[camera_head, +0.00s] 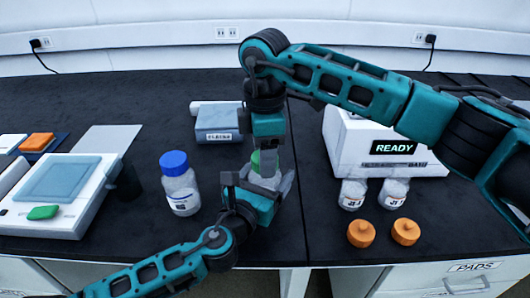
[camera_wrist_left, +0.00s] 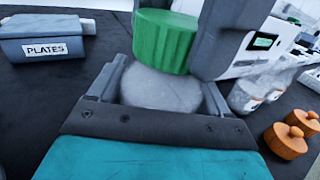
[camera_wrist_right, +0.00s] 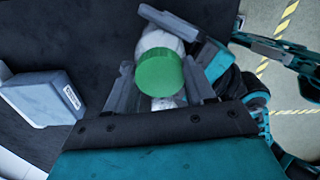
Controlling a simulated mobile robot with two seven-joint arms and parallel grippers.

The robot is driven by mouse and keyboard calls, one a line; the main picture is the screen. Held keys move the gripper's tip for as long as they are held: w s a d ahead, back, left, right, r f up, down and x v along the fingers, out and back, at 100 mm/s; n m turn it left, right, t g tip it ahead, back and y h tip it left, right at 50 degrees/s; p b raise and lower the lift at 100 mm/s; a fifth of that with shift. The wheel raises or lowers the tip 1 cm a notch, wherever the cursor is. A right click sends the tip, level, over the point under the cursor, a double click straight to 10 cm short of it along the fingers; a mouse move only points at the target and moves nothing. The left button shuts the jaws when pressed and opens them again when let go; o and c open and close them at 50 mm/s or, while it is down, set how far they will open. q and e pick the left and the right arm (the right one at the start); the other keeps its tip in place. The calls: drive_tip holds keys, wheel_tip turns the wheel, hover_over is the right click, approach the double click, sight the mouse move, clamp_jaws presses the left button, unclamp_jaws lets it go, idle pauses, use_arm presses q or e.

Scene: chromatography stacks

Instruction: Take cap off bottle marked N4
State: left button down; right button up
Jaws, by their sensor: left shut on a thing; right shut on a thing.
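A white bottle with a green cap stands in the middle of the bench; no marking on it can be read. My left gripper (camera_head: 262,182) is shut around the bottle body (camera_wrist_left: 160,88). My right gripper (camera_head: 264,158) comes down from above and is shut on the green cap (camera_wrist_left: 165,40), which also shows between its fingers in the right wrist view (camera_wrist_right: 159,73). The cap is directly over the bottle top; I cannot tell whether it is seated or slightly lifted. The fingers hide much of both.
A box marked PLATES (camera_head: 219,122) is behind. Right are a READY machine (camera_head: 350,140), two open bottles (camera_head: 353,194) and two orange caps (camera_head: 361,233).

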drive_tip(key=n, duration=0.3)
drive_tip(key=shift+n, duration=0.4)
drive_tip(key=n, duration=0.3)
drive_tip(key=shift+n, duration=0.4)
drive_tip(key=n, duration=0.3)
drive_tip(key=shift+n, duration=0.4)
drive_tip(key=n, duration=0.3)
drive_tip(key=shift+n, duration=0.3)
drive_tip(key=n, duration=0.3)
drive_tip(key=shift+n, duration=0.4)
drive_tip(key=n, duration=0.3)
drive_tip(key=shift+n, duration=0.4)
drive_tip(key=n, duration=0.7)
drive_tip(key=shift+r, duration=0.1)
drive_tip(key=n, duration=0.5)
drive_tip(key=shift+n, duration=0.4)
drive_tip(key=n, duration=1.6)
drive_tip(key=shift+n, duration=0.4)
